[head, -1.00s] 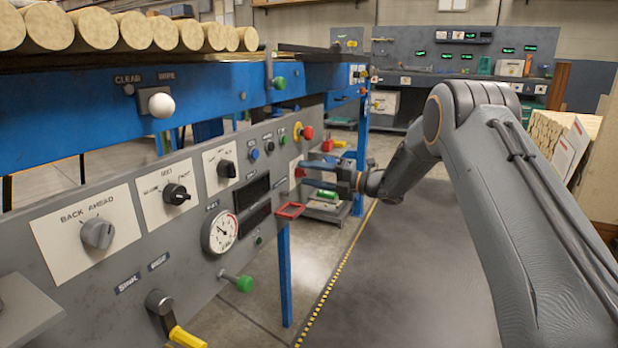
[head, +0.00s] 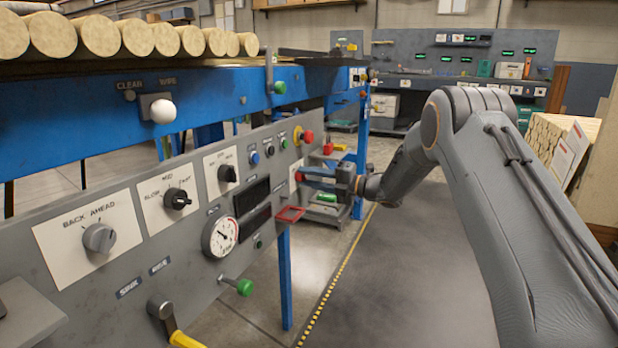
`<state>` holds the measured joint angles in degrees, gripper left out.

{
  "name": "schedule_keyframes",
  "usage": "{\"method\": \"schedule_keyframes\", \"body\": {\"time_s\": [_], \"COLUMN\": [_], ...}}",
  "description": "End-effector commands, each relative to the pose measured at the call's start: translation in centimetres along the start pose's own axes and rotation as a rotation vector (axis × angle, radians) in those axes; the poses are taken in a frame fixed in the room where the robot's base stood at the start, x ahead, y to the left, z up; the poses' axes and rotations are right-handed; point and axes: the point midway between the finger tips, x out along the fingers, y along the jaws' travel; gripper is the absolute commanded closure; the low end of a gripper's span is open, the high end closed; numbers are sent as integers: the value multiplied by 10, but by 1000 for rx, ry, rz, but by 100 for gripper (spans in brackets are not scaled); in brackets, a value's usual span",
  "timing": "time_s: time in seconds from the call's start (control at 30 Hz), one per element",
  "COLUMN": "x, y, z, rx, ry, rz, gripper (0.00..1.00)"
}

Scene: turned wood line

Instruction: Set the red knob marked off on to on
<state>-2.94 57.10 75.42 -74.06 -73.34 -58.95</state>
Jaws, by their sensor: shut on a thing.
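The red knob (head: 298,177) sits on a small pale plate at the far right end of the grey control panel (head: 130,275). It is small in the head view and its off and on marks are too small to read. My gripper (head: 305,176) reaches it from the right, with its fingers pointing left at the panel, and is shut on the knob. The fingers hide part of the knob, so I cannot tell which mark it points to.
A red square frame (head: 290,214) juts out below. Other dials, a gauge (head: 220,236), a green-knobbed rod (head: 243,287) and a yellow-handled lever (head: 183,340) are further left.

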Motion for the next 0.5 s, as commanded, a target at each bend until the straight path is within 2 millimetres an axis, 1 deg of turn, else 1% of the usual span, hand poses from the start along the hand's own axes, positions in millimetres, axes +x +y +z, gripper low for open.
{"method": "schedule_keyframes", "body": {"time_s": [0.17, 0.5], "x": [0, 0], "y": [0, 0], "z": [-1, -1], "rx": [128, 447], "ry": [1, 1], "rz": [-1, -1], "gripper": [95, 95]}}
